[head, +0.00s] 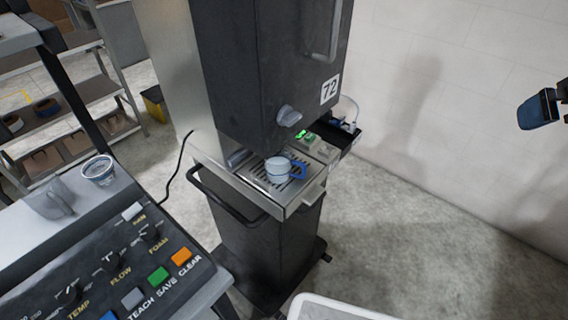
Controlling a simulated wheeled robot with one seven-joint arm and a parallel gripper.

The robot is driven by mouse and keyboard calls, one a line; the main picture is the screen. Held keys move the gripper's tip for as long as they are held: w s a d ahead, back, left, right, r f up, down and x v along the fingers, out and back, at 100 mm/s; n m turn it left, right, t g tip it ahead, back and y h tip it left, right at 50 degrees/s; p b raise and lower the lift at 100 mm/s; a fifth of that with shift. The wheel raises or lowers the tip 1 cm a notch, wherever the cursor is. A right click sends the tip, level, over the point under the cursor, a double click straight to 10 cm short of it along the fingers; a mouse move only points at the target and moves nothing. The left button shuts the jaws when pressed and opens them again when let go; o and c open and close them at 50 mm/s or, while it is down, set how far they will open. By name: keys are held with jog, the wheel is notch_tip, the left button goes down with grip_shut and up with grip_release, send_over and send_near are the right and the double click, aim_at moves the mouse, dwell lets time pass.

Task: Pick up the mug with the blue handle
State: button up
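The mug (277,170) is pale, with a blue handle that points right. It stands upright on the slotted drip tray (292,205) of the tall dark dispenser marked 72. A dark piece with a blue end (538,110) enters at the right edge, well right of the mug and apart from it. It looks like part of my gripper, but most is cut off by the frame. I cannot tell whether it is open or shut.
The dispenser body (240,70) overhangs the mug, with a grey knob (289,115) above. A control panel (120,265) with coloured buttons fills the lower left. Floor (400,230) right of the dispenser is clear.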

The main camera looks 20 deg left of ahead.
jog(key=w+a+f+n+t+y, duration=0.1)
jog(key=w+a+f+n+y, duration=0.15)
jog(key=w+a+f, duration=0.35)
jog(key=n+g+y, duration=0.2)
jog(key=n+y, duration=0.6)
jog(key=y, duration=0.2)
send_over(286, 179)
jog(key=shift+h, duration=0.25)
jog(key=f, duration=2.1)
jog(key=shift+w+a+f, duration=0.1)
jog(key=shift+w+f, duration=0.05)
jog(key=shift+w, duration=0.15)
jog(key=c, duration=1.1)
jog(key=shift+r, duration=0.2)
